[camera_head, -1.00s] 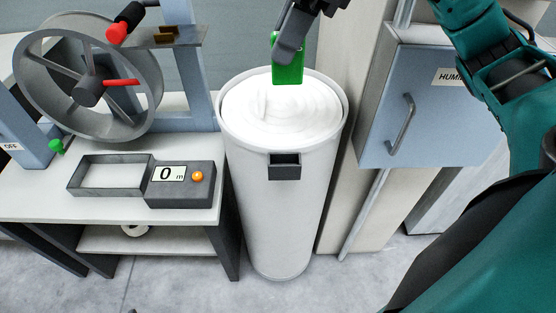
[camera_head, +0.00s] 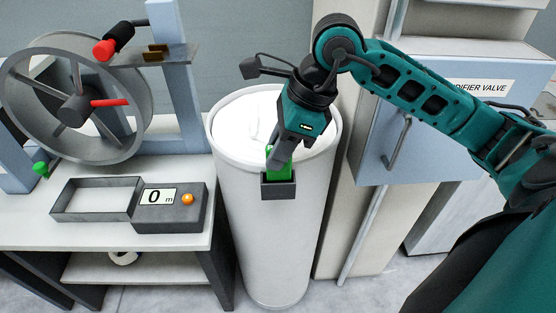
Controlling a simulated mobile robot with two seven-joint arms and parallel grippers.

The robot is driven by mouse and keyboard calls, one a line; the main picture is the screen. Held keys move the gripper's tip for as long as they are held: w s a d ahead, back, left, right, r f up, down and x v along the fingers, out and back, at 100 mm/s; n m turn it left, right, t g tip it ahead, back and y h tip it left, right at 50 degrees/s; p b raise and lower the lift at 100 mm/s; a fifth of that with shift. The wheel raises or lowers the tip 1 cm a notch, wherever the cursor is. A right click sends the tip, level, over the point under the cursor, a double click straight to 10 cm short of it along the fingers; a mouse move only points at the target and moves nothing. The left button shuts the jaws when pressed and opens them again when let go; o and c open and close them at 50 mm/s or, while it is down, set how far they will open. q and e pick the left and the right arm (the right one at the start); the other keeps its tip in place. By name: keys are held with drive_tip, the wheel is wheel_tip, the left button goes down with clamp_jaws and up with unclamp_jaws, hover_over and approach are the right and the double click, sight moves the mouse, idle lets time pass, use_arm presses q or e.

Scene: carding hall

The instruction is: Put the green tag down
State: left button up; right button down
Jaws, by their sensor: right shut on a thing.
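The green tag (camera_head: 278,171) is in the grip of my right gripper (camera_head: 278,158), which is shut on it. The tag stands upright at the small dark holder (camera_head: 279,190) on the front of the tall white can (camera_head: 262,240). Its lower end is hidden behind the holder's front wall, so it looks to be inside the holder. The gripper hides part of the can's rim and its white contents (camera_head: 240,125). My left gripper is not in view.
A blue valve cabinet (camera_head: 430,140) with a handle stands right of the can.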

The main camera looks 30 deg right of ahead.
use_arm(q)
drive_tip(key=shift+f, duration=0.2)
use_arm(e)
drive_tip(key=shift+f, duration=1.25)
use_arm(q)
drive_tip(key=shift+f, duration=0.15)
use_arm(e)
drive_tip(key=shift+f, duration=0.1)
drive_tip(key=shift+f+b, duration=0.15)
drive_tip(key=shift+b, duration=0.3)
drive_tip(key=c, duration=1)
unclamp_jaws()
drive_tip(key=shift+o, duration=0.2)
drive_tip(key=shift+r+p, duration=0.3)
drive_tip(key=shift+p, duration=0.05)
use_arm(q)
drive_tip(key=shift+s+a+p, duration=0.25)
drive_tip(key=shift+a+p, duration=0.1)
drive_tip(key=shift+p, duration=0.2)
use_arm(e)
drive_tip(key=v, duration=1.2)
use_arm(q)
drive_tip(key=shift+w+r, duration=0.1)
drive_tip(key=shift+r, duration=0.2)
use_arm(e)
drive_tip(key=shift+a, duration=0.1)
